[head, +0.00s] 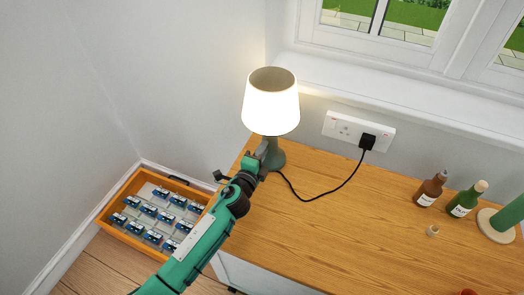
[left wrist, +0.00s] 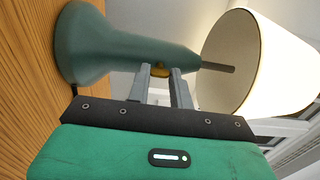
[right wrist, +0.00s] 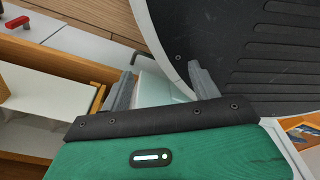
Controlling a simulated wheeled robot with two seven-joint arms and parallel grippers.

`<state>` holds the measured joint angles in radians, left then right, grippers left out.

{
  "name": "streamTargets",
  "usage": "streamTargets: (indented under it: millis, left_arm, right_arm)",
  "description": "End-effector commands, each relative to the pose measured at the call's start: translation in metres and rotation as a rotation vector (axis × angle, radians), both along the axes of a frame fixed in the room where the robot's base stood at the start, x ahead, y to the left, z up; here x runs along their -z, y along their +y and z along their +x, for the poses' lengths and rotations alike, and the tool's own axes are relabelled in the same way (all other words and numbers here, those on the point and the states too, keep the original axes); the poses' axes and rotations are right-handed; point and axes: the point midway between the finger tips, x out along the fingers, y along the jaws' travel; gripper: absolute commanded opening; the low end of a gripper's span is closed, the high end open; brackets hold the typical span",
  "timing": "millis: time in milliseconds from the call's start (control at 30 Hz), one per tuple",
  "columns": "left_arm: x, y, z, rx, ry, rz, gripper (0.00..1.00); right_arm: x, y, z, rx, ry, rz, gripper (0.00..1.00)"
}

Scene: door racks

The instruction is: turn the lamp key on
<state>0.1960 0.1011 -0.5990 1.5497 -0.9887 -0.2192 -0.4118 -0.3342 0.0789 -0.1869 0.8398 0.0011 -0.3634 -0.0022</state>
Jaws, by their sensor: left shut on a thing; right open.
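The lamp (head: 271,100) stands at the left end of the wooden top, with a grey-green base and a cream shade that glows brightly. In the left wrist view the lamp's base and neck (left wrist: 115,45) lie sideways across the picture, with the shade at the right. The small brass-coloured lamp key (left wrist: 160,69) sticks out of the neck. My left gripper (left wrist: 161,76) is shut on the key, its fingers hiding part of it. In the head view the left gripper (head: 263,152) is against the lamp's neck. My right gripper (right wrist: 160,72) is open and empty, away from the lamp.
The lamp's black cord runs to a plug (head: 367,141) in the wall socket. Bottles (head: 430,189) and a green object stand at the right of the wooden top (head: 330,230). An orange tray (head: 118,236) with several small items lies at lower left. The top's middle is clear.

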Motion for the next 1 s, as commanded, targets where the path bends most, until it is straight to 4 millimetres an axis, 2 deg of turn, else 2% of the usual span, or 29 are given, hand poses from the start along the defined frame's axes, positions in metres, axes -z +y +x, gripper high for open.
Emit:
streamTargets:
  millis: [333, 367, 467, 800, 1000]
  left_arm:
    - [0.002, 0.000, -0.001, 0.000, 0.002, 0.003, 0.00]
    - [0.002, 0.000, -0.001, 0.000, 0.002, 0.003, 0.26]
    - [0.001, 0.000, 0.000, 0.000, 0.001, 0.002, 0.44]
    - [0.001, 0.001, -0.003, 0.000, 0.001, 0.001, 0.44]
    - [0.002, 0.011, -0.028, 0.002, 0.001, 0.002, 0.44]
  right_arm:
    - [0.000, -0.008, 0.000, -0.003, 0.000, -0.009, 0.63]
    - [0.000, -0.009, 0.000, -0.004, 0.001, -0.011, 0.63]
    - [0.000, -0.014, 0.000, -0.006, 0.001, -0.016, 0.63]
    - [0.000, -0.012, 0.000, -0.005, 0.001, -0.014, 0.63]
    - [0.001, -0.005, 0.000, -0.002, 0.002, -0.007, 0.63]
